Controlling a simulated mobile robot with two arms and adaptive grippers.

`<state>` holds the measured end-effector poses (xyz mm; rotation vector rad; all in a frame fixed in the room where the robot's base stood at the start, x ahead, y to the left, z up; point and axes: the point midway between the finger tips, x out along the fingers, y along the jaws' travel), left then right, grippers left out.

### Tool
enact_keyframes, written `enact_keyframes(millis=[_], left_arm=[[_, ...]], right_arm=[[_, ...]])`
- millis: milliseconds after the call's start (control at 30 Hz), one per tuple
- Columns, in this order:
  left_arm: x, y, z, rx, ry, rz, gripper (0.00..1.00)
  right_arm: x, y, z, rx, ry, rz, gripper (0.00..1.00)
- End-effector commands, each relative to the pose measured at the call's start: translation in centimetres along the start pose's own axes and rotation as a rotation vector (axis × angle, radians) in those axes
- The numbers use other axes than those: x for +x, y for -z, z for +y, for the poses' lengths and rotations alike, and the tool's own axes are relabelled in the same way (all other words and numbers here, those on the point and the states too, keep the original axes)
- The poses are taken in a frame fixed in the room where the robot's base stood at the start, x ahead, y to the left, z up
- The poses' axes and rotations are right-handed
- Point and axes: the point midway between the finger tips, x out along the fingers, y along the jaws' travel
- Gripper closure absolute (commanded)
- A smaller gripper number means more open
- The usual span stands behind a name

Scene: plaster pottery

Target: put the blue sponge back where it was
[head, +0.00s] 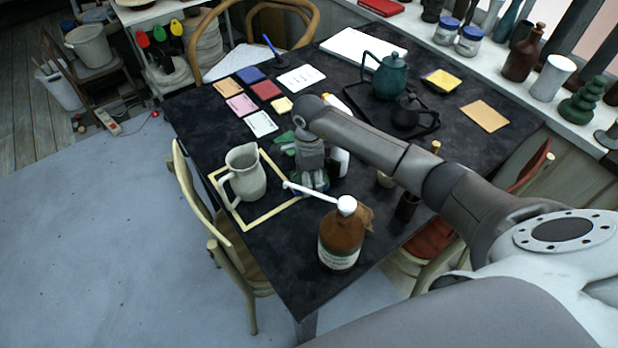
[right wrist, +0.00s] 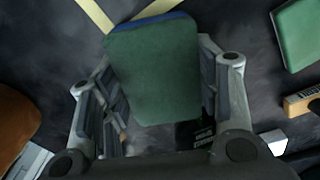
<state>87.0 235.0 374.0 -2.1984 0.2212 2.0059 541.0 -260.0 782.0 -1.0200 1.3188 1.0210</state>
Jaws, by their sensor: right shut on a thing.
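The blue sponge (right wrist: 152,75) has a green scouring face towards the camera in the right wrist view, with a blue strip along its far edge. My right gripper (head: 313,188) points down over the dark table and is shut on this sponge, with one finger on each side of it. In the head view the gripper largely hides the sponge. I cannot tell whether it touches the table. The gripper is just right of a yellow taped outline (head: 228,204) holding a pale pitcher (head: 245,172). My left gripper is not in view.
A brown pump bottle (head: 341,240) stands close in front of the gripper, its white spout reaching towards it. A white bottle (head: 340,163) stands close behind. A green item (right wrist: 302,35) lies to the right in the wrist view. The dark tray (head: 425,128) carries teapots.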

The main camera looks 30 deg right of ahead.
Motion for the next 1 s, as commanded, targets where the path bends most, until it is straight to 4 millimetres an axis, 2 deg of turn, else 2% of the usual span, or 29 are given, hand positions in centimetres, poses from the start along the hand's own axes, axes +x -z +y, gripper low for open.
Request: enact_keyframes(millis=[100,133,300,600,733,1000], left_arm=[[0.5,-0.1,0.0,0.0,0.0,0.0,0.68],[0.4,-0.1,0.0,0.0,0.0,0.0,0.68],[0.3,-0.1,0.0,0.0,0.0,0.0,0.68],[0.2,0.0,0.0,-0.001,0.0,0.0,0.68],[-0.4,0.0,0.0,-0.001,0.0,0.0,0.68],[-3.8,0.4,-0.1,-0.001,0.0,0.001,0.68]], right_arm=[[0.5,0.0,0.0,0.0,0.001,0.001,0.62],[0.3,0.0,0.0,0.001,0.001,0.0,0.41],[0.3,0.0,0.0,0.0,0.0,0.0,0.22],[0.2,0.0,0.0,0.0,0.0,0.0,0.22],[-0.4,0.0,0.0,-0.001,0.0,0.0,0.22],[-5.7,0.1,-0.1,0.0,0.003,0.002,0.22]])
